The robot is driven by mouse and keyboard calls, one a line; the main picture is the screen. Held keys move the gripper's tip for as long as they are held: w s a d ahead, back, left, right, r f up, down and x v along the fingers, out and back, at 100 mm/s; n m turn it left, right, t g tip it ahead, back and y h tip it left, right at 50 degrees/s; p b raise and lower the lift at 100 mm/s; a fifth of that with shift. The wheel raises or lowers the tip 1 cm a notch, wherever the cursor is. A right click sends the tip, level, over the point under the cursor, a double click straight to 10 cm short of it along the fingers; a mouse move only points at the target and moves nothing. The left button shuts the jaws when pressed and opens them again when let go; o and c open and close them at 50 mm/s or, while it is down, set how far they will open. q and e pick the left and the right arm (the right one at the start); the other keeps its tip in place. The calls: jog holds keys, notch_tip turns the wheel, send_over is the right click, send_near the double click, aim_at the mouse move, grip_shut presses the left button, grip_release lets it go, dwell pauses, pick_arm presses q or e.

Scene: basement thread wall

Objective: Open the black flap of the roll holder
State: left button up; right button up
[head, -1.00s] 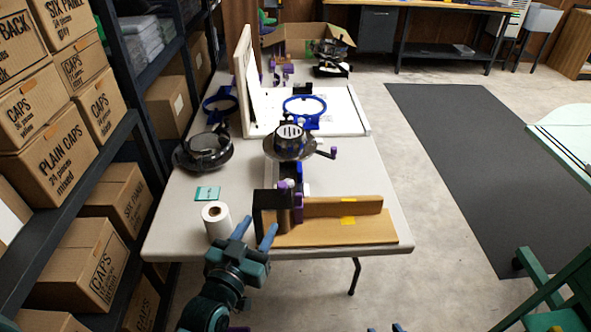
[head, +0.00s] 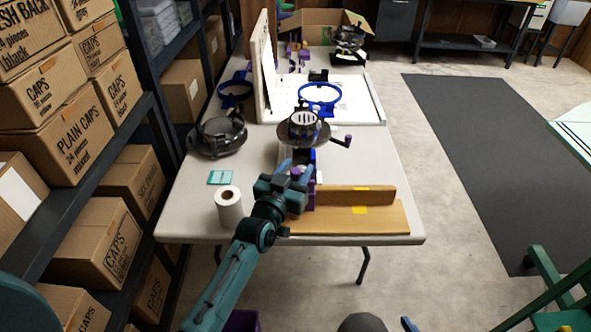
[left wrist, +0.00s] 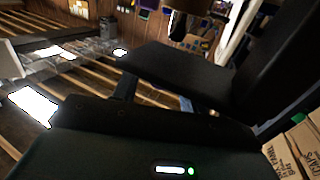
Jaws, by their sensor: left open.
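In the head view my left gripper (head: 294,168) is open at the holder's left end. Its wrist hides the black flap there. A small blue tip at the bottom edge of the head view looks like my right gripper (head: 408,324).
A white roll (head: 229,210) stands on the table left of my left arm, near a teal card (head: 220,177). Behind the gripper is a round metal-and-black device (head: 304,128) with a side handle. A dark round pan (head: 217,137) and blue rings are further back. Shelves of boxes stand left.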

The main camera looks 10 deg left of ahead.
pick_arm(q)
jog(key=shift+w, duration=0.1)
jog(key=shift+c, duration=0.4)
grip_shut()
